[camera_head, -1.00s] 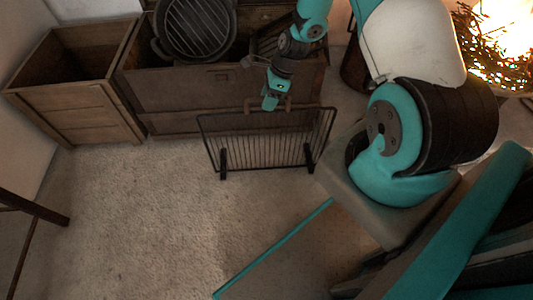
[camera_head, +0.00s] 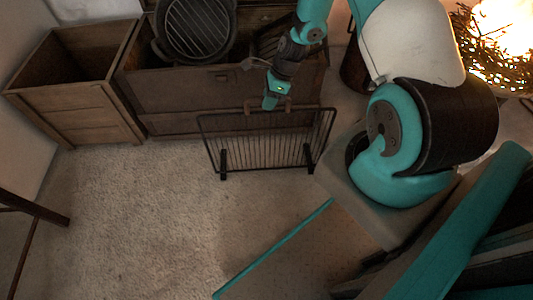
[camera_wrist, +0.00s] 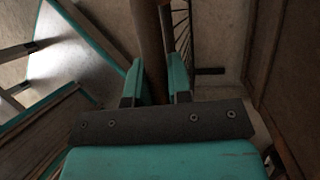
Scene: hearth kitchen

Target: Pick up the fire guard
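The fire guard (camera_head: 268,142) is a dark barred metal panel with two feet and a brown handle on its top rail. It stands upright on the floor in front of the wooden chest in the head view. My gripper (camera_head: 270,102) is at the handle, pointing down. In the wrist view my gripper (camera_wrist: 156,78) has a finger on each side of the brown handle (camera_wrist: 150,45), which fills the gap between them. The guard's bars (camera_wrist: 182,30) show beyond the right finger. The feet appear to rest on the floor.
A wooden chest (camera_head: 190,95) stands close behind the guard, with a round black grill pan (camera_head: 196,30) on top. An open wooden crate (camera_head: 85,105) is at the left. A fire (camera_head: 505,35) burns at the upper right. The carpet (camera_head: 130,220) at the front left is clear.

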